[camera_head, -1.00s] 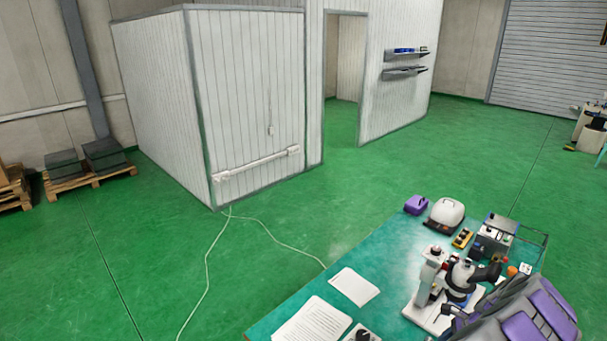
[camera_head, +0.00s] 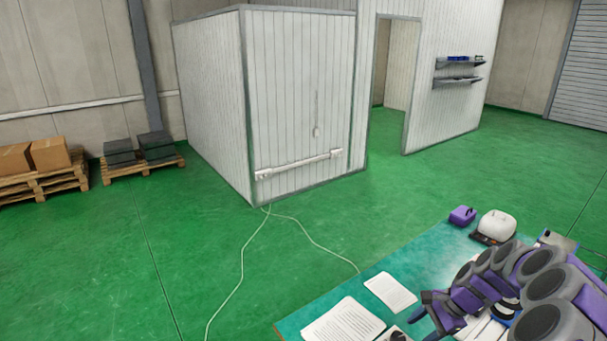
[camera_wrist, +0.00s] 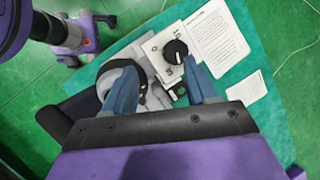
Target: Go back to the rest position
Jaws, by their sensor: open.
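My gripper (camera_head: 436,312) is at the end of my purple and grey arm, low at the right in the head view, over the teal bench (camera_head: 335,300). In the wrist view my gripper (camera_wrist: 160,75) shows two blue fingers spread apart, with nothing held between them. Below the fingers are a white panel with a black knob (camera_wrist: 175,51) and a partly hidden white and grey device. My arm hides much of the bench's right side in the head view.
Two paper sheets (camera_head: 342,325) (camera_head: 390,292) lie on the bench. A purple box (camera_head: 462,215) and a white rounded device (camera_head: 496,226) stand at its far edge. A cable (camera_head: 238,272) crosses the green floor. Pallets (camera_head: 140,165) stand left of the white booth (camera_head: 300,100); open floor lies between.

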